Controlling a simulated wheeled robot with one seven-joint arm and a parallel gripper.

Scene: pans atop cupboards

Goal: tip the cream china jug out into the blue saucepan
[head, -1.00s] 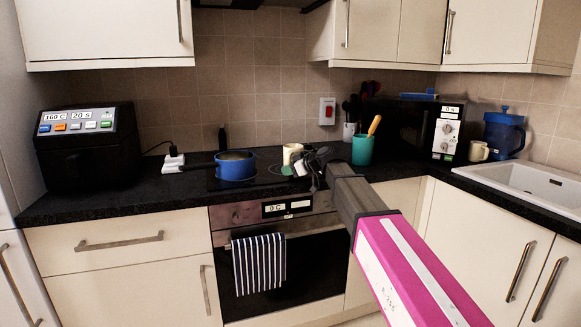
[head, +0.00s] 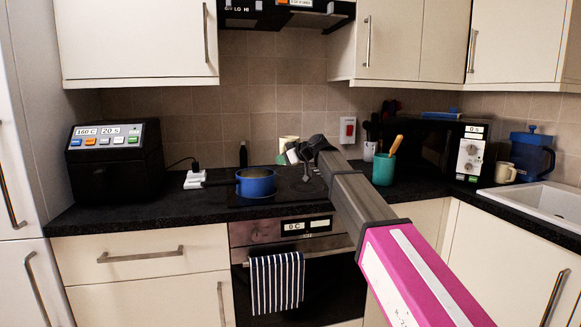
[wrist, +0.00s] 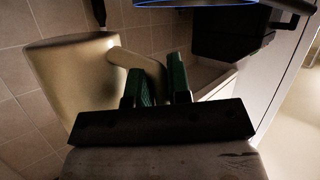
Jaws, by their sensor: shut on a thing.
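The cream china jug (head: 289,143) is held up above the hob, behind and to the right of the blue saucepan (head: 256,182). The saucepan stands on the hob, its dark handle pointing left. My gripper (head: 285,158) is shut on the jug's handle. In the wrist view the green-padded fingers of my gripper (wrist: 160,85) close around the handle, and the jug body (wrist: 75,80) fills the left side. The saucepan's blue rim (wrist: 195,4) shows at the top edge there. The jug's contents are hidden.
A black air fryer (head: 115,165) and a white socket block (head: 195,180) stand left of the saucepan. A teal utensil pot (head: 383,170), a microwave (head: 430,145), a cream mug (head: 505,173) and a blue water jug (head: 532,155) stand to the right. The cooker hood (head: 285,14) hangs above.

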